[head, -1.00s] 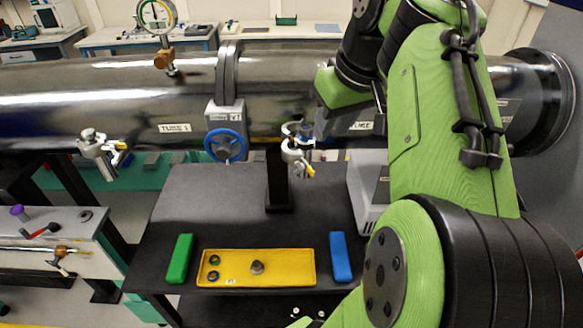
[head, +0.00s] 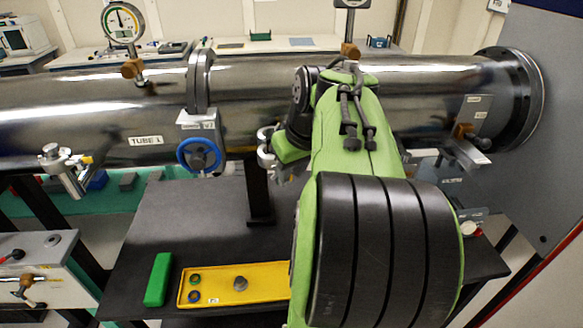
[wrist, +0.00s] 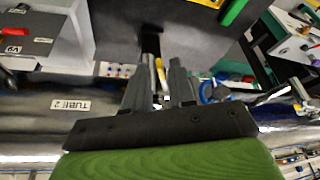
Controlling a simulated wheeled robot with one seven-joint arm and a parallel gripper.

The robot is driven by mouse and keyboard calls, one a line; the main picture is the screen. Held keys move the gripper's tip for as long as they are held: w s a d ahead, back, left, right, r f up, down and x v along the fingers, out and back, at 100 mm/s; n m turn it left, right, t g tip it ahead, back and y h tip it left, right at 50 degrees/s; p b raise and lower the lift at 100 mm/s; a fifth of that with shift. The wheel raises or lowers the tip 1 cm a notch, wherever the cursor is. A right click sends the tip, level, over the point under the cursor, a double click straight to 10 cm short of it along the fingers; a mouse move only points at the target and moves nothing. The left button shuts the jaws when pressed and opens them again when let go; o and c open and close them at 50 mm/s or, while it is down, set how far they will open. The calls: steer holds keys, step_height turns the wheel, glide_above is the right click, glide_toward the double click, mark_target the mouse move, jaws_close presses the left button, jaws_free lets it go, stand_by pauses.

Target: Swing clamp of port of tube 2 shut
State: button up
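The port of tube 2 (head: 266,148) hangs below the big steel tube, a small silver fitting mostly hidden behind my arm in the head view. Its clamp cannot be made out there. In the wrist view the TUBE 2 label (wrist: 70,105) shows at the left, and a silver and yellow piece (wrist: 160,72), likely the port's clamp, shows between and beyond my fingers. My gripper (wrist: 162,68) has its two dark fingers apart, pointing toward that piece. Whether they touch it I cannot tell. My gripper is hidden in the head view.
Tube 1 has a similar clamped port (head: 64,165) at the left. A blue handwheel valve (head: 198,155) sits between the two ports. A black post (head: 258,190) stands on the dark table (head: 195,220) below. A yellow tray (head: 265,275) and green block (head: 158,279) lie in front.

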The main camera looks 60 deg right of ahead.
jaws_close()
stand_by(1.2)
